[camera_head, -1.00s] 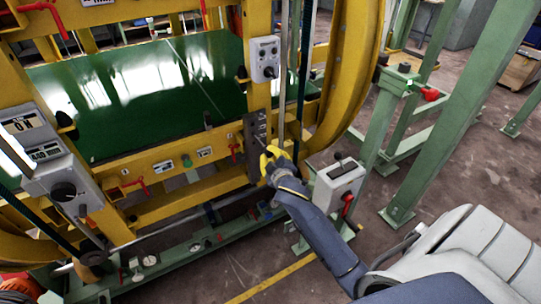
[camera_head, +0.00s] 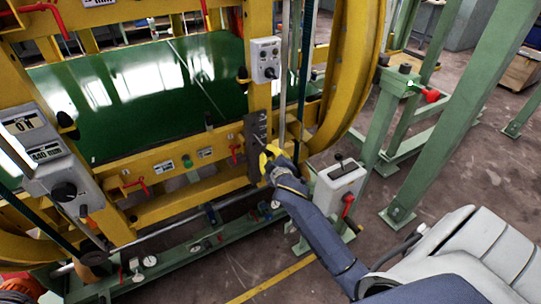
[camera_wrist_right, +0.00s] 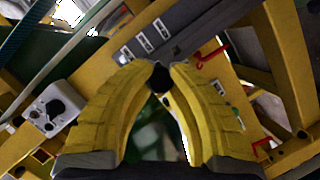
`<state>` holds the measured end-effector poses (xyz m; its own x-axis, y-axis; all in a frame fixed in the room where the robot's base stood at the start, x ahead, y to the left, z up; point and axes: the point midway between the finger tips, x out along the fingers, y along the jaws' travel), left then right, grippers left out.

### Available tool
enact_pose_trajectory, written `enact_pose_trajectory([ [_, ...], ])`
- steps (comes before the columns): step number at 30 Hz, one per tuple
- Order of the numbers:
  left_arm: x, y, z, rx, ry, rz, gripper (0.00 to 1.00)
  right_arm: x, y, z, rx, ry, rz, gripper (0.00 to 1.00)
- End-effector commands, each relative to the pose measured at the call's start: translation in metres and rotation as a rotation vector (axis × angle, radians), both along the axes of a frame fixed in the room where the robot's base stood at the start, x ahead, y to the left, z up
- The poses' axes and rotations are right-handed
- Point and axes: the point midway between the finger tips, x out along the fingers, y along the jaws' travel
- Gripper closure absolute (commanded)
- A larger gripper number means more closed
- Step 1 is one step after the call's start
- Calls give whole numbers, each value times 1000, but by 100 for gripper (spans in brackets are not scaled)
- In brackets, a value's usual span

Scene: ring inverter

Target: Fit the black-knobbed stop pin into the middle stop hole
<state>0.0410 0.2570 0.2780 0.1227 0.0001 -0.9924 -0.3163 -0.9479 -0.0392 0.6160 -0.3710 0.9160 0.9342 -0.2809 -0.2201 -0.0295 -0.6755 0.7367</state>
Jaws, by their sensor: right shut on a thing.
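The dark stop plate (camera_head: 257,129) with several white-marked labels is fixed to the yellow upright; it also shows at the top of the right wrist view (camera_wrist_right: 190,32). My right gripper (camera_head: 268,157) is at the lower part of this plate. In the right wrist view its yellow fingers (camera_wrist_right: 160,72) are shut on a small black knob (camera_wrist_right: 159,80), taken to be the stop pin's. The pin's shaft is hidden behind the knob. I cannot tell whether it is in a hole, or which one. My left gripper is not in view.
A grey control box (camera_head: 265,60) is on the upright above the plate. A grey lever box (camera_head: 339,184) stands close to the right of my forearm. Red handles (camera_head: 137,186) stick out from the yellow frame. A green post (camera_head: 391,120) stands at right.

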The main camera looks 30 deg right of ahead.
Motion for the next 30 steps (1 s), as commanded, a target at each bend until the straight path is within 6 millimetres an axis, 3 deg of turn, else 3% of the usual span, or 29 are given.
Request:
enact_pose_trajectory([
  [30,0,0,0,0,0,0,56,22,-1,1,0,-1,0,100],
])
